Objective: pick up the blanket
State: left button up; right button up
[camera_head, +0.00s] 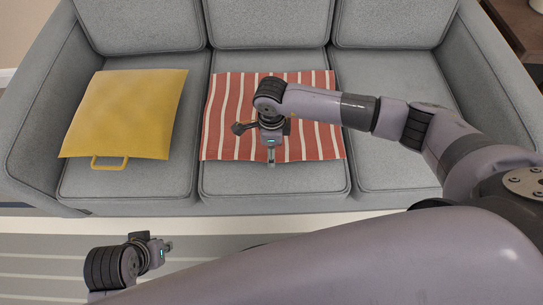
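The blanket (315,87) is a red cloth with white stripes, lying flat over the middle seat of the grey sofa. My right gripper (271,160) reaches in from the right over the blanket's front half, pointing down near its front edge. The wrist and forearm hide part of the cloth. I cannot tell whether this gripper touches the blanket or whether its fingers are open. My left gripper (168,246) is at the lower left, in front of the sofa and away from the blanket. Its fingers are too small to judge.
A yellow cushion (128,110) with a loop handle lies on the left seat of the grey sofa (385,80). The right seat is bare apart from my arm above it. A dark wooden table (523,22) stands at the top right. Striped floor lies in front.

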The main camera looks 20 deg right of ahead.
jog(key=shift+f, duration=0.3)
jog(key=shift+f+b, duration=0.6)
jog(key=shift+b, duration=0.05)
pick_arm(q)
jog(key=shift+s+a+r, duration=0.1)
jog(key=shift+s+r, duration=0.25)
jog(key=shift+r, duration=0.3)
pick_arm(e)
jog(key=shift+f, duration=0.1)
jog(key=shift+f+b, duration=0.3)
pick_arm(q)
jog(key=shift+w+f, duration=0.1)
jog(key=shift+w, duration=0.1)
pick_arm(e)
jog(key=shift+c, duration=0.3)
jog(key=shift+c, duration=0.4)
